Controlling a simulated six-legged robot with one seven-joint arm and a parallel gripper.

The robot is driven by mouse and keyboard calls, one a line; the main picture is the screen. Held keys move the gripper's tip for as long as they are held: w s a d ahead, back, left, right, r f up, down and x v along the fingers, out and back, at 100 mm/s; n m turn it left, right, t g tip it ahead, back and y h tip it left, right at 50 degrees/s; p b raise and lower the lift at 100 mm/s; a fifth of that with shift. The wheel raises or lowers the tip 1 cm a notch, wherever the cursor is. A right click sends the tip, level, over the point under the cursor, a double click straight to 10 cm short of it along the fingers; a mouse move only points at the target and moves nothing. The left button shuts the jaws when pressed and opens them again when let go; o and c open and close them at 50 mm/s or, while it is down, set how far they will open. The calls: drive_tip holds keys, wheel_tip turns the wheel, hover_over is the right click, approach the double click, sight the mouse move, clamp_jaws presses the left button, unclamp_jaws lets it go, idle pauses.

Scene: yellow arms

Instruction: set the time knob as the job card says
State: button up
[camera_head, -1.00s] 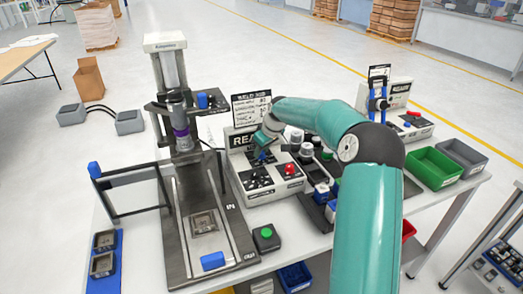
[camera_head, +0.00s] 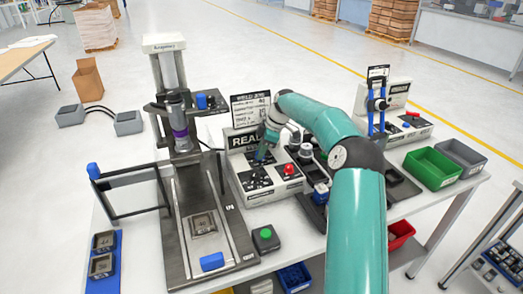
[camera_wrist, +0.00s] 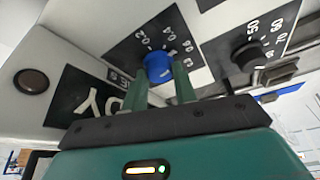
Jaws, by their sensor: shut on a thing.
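In the wrist view a blue knob (camera_wrist: 158,66) sits on a black dial plate (camera_wrist: 180,45) marked 0.2, 0.4, 0.6 and 0.8. My gripper (camera_wrist: 160,76) has its two green fingers against the knob's sides and is shut on it. The knob's pointer and exact setting cannot be read. In the head view my gripper (camera_head: 265,150) is at the front of the white control box (camera_head: 240,178), and the knob is mostly hidden by it. The job card (camera_head: 250,108) stands upright behind the box; its lines are too small to read.
A black knob (camera_wrist: 247,57) with marks 50, 60 and 70 is close to the right in the wrist view. A red button (camera_head: 289,168) is on the box. A press (camera_head: 183,135) stands to the left. A green bin (camera_head: 433,169) stands at the right.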

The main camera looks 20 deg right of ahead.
idle(0.3)
drive_tip(key=o, duration=1)
drive_tip(key=shift+c, duration=0.2)
drive_tip(key=v, duration=1.3)
drive_tip(key=shift+d+r, duration=0.2)
drive_tip(key=shift+r, duration=0.15)
